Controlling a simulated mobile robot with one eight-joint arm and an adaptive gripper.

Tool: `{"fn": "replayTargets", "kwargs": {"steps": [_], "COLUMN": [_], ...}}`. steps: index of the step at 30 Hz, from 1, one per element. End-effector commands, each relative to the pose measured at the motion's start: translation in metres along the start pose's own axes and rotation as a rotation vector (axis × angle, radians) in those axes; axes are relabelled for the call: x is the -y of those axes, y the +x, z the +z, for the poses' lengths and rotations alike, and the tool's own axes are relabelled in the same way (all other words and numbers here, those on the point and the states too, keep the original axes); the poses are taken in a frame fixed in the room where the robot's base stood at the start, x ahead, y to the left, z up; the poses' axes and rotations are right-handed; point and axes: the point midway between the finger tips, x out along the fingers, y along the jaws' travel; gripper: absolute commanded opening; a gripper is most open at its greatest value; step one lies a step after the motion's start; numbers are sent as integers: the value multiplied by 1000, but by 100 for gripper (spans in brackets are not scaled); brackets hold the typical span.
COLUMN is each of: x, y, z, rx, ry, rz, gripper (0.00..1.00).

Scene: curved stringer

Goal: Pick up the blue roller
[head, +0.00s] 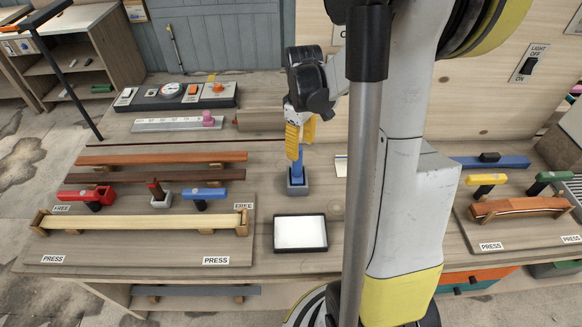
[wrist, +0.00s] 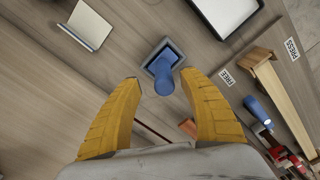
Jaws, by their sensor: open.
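The blue roller (head: 297,168) stands upright in a small grey square holder (head: 298,190) on the wooden bench. It also shows in the wrist view (wrist: 162,70), with its end pointing toward the camera and the holder around its base. My gripper (head: 300,150) is just above and around the roller's top, its yellow fingers pointing down. In the wrist view my gripper (wrist: 161,78) is open, with one fingertip on each side of the roller and a visible gap on both sides. How deep the fingertips reach along the roller is hard to tell.
A white-topped tray (head: 300,233) lies in front of the holder. To the left are a red clamp (head: 90,196), a blue-handled clamp (head: 204,194), a small grey holder (head: 160,196) and long wooden strips (head: 140,222). A control panel (head: 178,96) stands behind. My arm hides part of the right.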

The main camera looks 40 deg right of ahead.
Motion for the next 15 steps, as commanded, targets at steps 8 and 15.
{"fn": "replayTargets", "kwargs": {"steps": [8, 15], "x": [2, 5], "y": [24, 61], "z": [-1, -3], "rx": [-1, -1], "ry": [0, 1], "rz": [1, 1], "gripper": [50, 50]}}
